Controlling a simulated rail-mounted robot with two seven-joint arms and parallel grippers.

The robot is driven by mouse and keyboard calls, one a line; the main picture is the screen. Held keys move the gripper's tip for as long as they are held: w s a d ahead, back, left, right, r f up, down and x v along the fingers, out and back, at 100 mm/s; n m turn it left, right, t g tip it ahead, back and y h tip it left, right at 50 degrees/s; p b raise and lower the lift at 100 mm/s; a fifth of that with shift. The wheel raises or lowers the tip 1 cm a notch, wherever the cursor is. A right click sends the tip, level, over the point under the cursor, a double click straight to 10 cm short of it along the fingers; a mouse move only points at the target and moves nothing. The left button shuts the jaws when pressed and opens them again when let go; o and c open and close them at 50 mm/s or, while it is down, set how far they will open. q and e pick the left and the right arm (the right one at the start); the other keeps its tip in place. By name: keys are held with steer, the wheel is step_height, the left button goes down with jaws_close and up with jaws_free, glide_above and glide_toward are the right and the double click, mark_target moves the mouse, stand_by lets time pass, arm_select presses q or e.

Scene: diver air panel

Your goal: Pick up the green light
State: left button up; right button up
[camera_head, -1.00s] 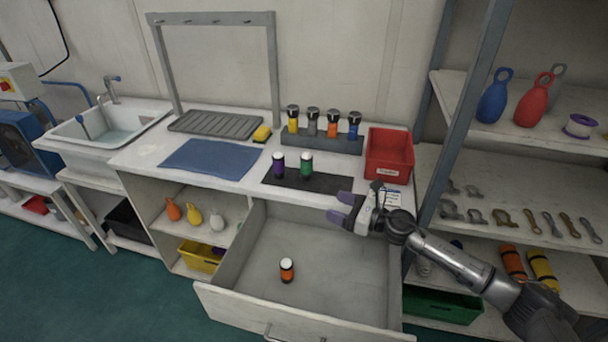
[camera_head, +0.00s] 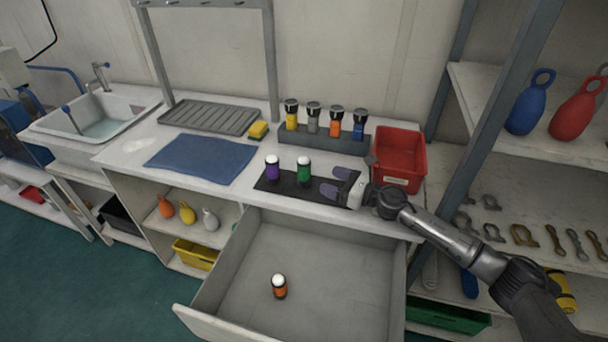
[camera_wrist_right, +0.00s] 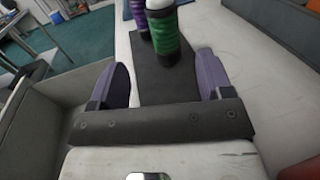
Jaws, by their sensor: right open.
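The green light (camera_head: 304,171) stands upright on a dark mat (camera_head: 325,189) on the counter, with the purple light (camera_head: 272,168) just left of it. My right gripper (camera_head: 333,182) is open and empty, close to the right of the green light and low over the mat. In the right wrist view the green light (camera_wrist_right: 165,38) stands ahead between the open fingers (camera_wrist_right: 163,84), apart from both. The purple light (camera_wrist_right: 142,18) is partly behind it there. My left gripper is not in view.
An open drawer (camera_head: 330,262) below holds an orange light (camera_head: 279,286). A grey rack (camera_head: 318,143) with several lights stands behind the mat. A red bin (camera_head: 399,158) is at the right. A blue cloth (camera_head: 200,158) lies left.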

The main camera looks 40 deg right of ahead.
mark_target(304, 166)
steer(key=x, duration=0.3)
steer(key=shift+w+d+r, duration=0.1)
steer(key=shift+w+r, duration=0.05)
steer(key=shift+w, duration=0.2)
steer(key=shift+w+a, duration=0.3)
steer(key=shift+w, duration=0.6)
steer(key=x, duration=0.4)
steer(key=shift+b, duration=0.3)
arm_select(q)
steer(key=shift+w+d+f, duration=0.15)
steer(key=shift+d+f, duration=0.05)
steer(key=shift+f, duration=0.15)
arm_select(e)
steer(key=shift+w+a, duration=0.15)
steer(key=shift+w, duration=0.15)
steer(key=c, duration=1.1)
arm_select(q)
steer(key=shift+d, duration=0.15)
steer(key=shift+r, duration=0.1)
arm_select(e)
steer(key=shift+r, duration=0.2)
